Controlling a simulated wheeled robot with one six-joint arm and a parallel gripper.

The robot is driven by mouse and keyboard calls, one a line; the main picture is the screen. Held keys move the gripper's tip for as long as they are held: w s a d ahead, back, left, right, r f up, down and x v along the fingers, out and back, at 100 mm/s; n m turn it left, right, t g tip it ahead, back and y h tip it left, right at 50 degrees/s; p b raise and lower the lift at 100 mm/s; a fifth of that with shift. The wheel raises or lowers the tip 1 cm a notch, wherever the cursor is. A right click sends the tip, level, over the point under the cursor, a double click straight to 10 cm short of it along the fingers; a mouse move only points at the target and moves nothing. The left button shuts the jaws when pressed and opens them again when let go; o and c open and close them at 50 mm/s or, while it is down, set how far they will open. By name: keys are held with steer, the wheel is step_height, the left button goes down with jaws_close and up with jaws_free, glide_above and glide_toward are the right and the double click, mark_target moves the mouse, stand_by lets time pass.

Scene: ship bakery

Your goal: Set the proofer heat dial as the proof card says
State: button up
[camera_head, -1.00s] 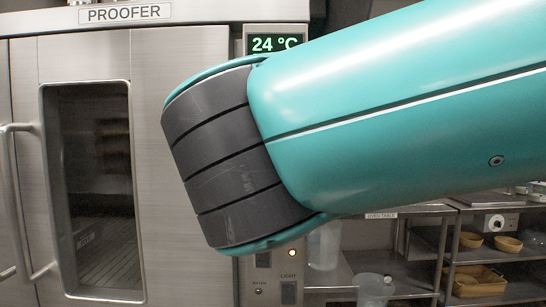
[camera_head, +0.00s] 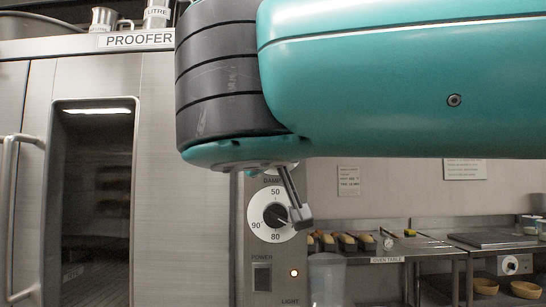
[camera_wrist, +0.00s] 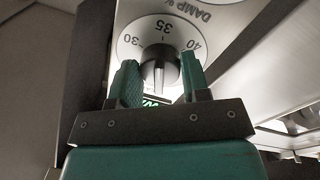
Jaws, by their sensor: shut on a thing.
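The heat dial (camera_wrist: 135,48) shows in the wrist view, a white disc marked 30, 35 and 40 with a dark knob (camera_wrist: 160,63) at its centre. My gripper (camera_wrist: 158,80) is shut on this knob, one green finger on each side. A pale line shows on the knob's lower part; its exact setting is hard to read. Part of the green display (camera_wrist: 150,101) shows between the fingers. In the head view my arm hides the heat dial and the display. Two small cards, one (camera_head: 348,180) and another (camera_head: 465,168), hang on the back wall; their text is unreadable.
The oven table (camera_head: 420,249) stands at right.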

steer(key=shift+m, duration=0.3)
steer(key=o, duration=0.9)
steer(key=shift+s, duration=0.1)
